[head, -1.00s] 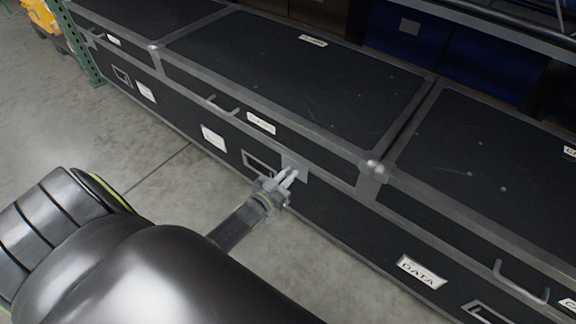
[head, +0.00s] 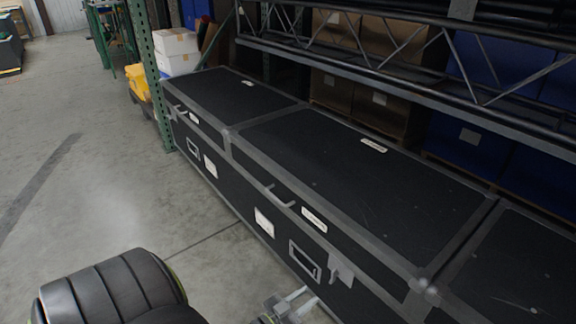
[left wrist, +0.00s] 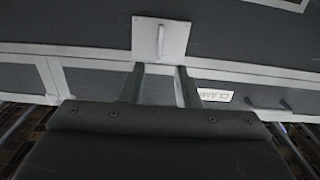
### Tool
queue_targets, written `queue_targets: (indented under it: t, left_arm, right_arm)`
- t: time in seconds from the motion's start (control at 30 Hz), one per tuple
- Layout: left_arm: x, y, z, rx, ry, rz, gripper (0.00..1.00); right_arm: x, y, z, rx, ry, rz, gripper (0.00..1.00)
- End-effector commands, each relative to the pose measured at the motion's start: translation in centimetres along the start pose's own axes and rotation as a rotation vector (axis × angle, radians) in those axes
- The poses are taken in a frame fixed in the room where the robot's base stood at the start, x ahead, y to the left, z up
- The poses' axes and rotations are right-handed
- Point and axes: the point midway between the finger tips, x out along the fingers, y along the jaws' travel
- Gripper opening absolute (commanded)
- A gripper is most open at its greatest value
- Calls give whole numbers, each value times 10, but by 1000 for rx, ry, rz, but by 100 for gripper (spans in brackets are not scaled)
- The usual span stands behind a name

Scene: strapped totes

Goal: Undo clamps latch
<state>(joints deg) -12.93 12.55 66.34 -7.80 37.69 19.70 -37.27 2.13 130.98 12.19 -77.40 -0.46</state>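The latch (head: 341,270) is a light grey metal plate on the front of a long black case (head: 350,185) with grey edging. The case has a white label (head: 314,219) on its front. In the left wrist view the latch plate (left wrist: 160,38) carries a small upright lever, and the label (left wrist: 213,95) reads partly "CLAM". My left gripper (head: 293,303) is at the bottom of the head view, in front of the latch and apart from it. Its fingers (left wrist: 160,88) are spread with nothing between them. I cannot tell the latch's exact state. My right gripper is not in view.
A bar handle (head: 280,197) and a recessed handle frame (head: 305,260) are on the case front near the latch. Similar black cases adjoin on both sides. A green rack post (head: 152,75) stands at the far left end. The concrete floor (head: 100,190) at left is clear.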

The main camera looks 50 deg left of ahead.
Motion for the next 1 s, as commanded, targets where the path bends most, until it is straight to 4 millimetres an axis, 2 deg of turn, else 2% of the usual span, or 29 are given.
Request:
queue_targets:
  t: [0.03,0.1,0.33,0.5,1.0]
  left_arm:
    - [-13,0,-1,0,-3,-1,29]
    - [-27,0,0,0,-3,-1,29]
    - [-56,0,0,0,0,0,29]
    - [-62,0,0,0,0,0,29]
    - [-62,0,0,0,0,0,29]
  right_arm:
    - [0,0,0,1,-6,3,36]
    - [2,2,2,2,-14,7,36]
    - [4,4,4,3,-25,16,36]
    - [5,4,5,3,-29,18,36]
    - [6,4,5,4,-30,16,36]
